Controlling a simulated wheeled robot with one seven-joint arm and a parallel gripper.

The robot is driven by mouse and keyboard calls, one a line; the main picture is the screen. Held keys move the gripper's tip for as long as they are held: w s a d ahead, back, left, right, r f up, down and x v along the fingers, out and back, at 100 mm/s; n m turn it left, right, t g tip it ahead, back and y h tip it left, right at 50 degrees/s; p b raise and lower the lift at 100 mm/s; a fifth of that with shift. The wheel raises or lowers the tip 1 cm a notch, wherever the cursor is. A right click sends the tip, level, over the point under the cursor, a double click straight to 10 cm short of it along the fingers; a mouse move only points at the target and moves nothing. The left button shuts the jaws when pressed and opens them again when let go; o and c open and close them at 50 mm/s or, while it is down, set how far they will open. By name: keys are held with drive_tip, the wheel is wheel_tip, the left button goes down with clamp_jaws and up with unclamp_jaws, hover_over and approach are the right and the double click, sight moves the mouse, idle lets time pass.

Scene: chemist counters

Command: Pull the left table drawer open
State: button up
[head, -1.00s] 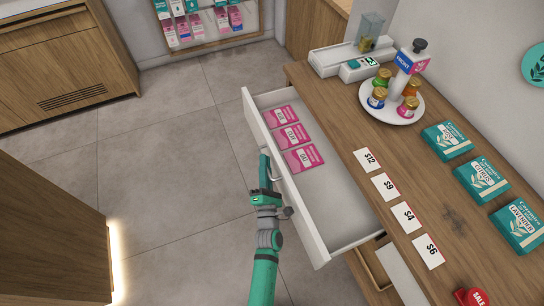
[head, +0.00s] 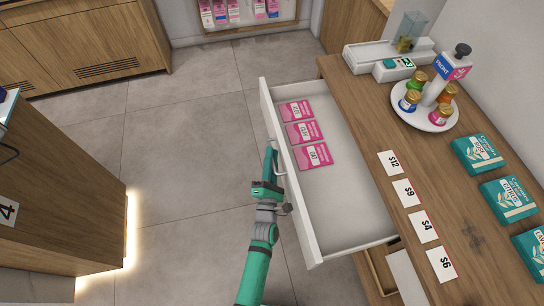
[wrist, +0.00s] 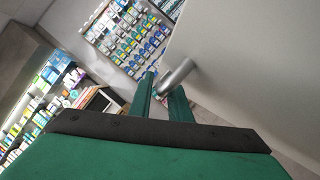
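The left table drawer (head: 351,214) is white and stands well out from the wooden table, with its inside open to view. Several pink packets, three in view (head: 304,132), lie at its far end. A pale bar handle (head: 279,150) is on its front; in the wrist view the metal handle (wrist: 178,75) reaches from the white drawer front to between my fingertips. My green gripper (head: 270,160) is at the handle, outside the drawer front. Its two fingers (wrist: 160,98) flank the handle and look closed on it. The exact contact is partly hidden.
The wooden tabletop (head: 375,150) holds price cards, green boxes (head: 478,153), a round white tray (head: 425,124) of small jars and a scale (head: 392,70). A wooden counter (head: 70,200) stands at left. Grey floor (head: 190,150) between is clear.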

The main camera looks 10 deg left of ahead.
drive_tip(key=v, duration=1)
drive_tip(key=shift+s, duration=0.45)
drive_tip(key=shift+f, duration=0.1)
drive_tip(key=s+d+r+m+g, duration=0.2)
drive_tip(key=s+d+r+m, duration=0.1)
drive_tip(key=s+m, duration=0.9)
drive_tip(key=s+d+r+m+g+h, duration=0.1)
drive_tip(key=s+d+r+m+g, duration=0.2)
drive_tip(key=s+m, duration=1)
wheel_tip(320, 180, up, 3)
drive_tip(key=shift+d+r, duration=0.1)
drive_tip(key=shift+d, duration=0.3)
